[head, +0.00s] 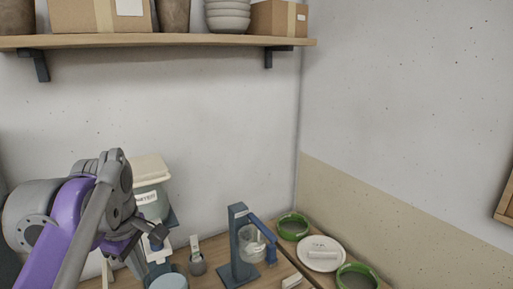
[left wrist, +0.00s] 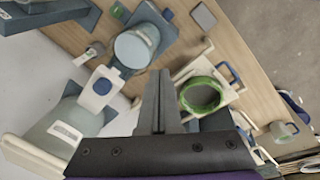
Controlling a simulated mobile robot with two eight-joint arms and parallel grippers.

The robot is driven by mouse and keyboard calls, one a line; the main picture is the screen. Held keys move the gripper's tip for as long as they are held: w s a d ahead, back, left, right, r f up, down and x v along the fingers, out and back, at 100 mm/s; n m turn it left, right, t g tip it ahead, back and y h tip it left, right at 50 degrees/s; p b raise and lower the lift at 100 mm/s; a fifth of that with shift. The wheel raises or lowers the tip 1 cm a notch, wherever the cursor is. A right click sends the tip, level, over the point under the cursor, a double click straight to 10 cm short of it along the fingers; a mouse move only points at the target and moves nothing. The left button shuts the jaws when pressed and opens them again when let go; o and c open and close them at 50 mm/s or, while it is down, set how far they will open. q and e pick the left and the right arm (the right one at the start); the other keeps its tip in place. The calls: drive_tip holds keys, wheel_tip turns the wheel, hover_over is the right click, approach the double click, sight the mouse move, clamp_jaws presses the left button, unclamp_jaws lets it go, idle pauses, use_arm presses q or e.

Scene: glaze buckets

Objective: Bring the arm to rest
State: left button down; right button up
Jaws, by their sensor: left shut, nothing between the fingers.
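My left gripper (head: 128,246) is at the lower left of the head view, at the end of my purple and grey arm. In the left wrist view its fingers (left wrist: 158,100) are together, with nothing between them, and they point over the worktop. The gripper is in front of a lidded bucket (head: 150,200) with a label, apart from the shelf above. My right gripper is in neither view.
A blue stand (head: 238,245) holds a clear cup. Green-rimmed dishes (head: 292,227) and a white plate (head: 320,254) are to its right. A shelf (head: 160,41) with boxes and bowls hangs above. A green ring (left wrist: 202,95) lies near my fingers in the wrist view.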

use_arm(q)
drive_tip(key=s+d+f+m+t, duration=0.1)
drive_tip(key=s+f+m, duration=0.3)
drive_tip(key=f, duration=0.4)
drive_tip(key=s+d+f+m+t, duration=0.1)
drive_tip(key=s+d+f+m, duration=0.2)
drive_tip(key=f, duration=0.6)
drive_tip(key=s+d+f+m+t, duration=0.1)
drive_tip(key=s+f+m+t, duration=0.1)
drive_tip(key=s+f+m, duration=0.4)
wheel_tip(320, 180, down, 3)
drive_tip(key=m, duration=0.2)
drive_tip(key=shift+s+d+m, duration=0.2)
drive_tip(key=shift+d+m, duration=0.2)
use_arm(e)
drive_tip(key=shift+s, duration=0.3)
